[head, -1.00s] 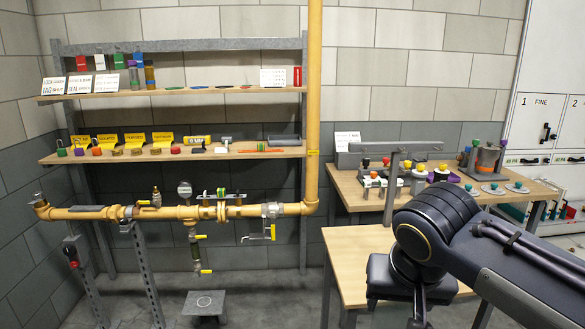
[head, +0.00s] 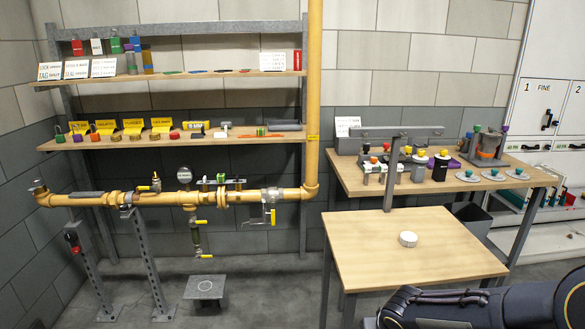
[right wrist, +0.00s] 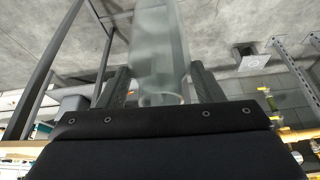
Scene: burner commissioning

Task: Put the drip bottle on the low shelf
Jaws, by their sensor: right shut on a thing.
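A clear, pale translucent bottle (right wrist: 158,45), which looks like the drip bottle, is between the two dark fingers of my right gripper (right wrist: 160,82) in the right wrist view. The gripper is shut on it; its top runs out of the picture. Neither gripper nor the held bottle shows in the head view, only my dark arm at the bottom right. The wall rack's lower shelf (head: 250,141) holds padlocks, yellow tags and small parts. Its upper shelf (head: 215,77) carries signs and small bottles. I cannot tell if the lower board is the low shelf meant.
A yellow gas pipe (head: 85,213) with valves runs in front of the rack. A small grey stool (head: 204,289) stands on the floor.

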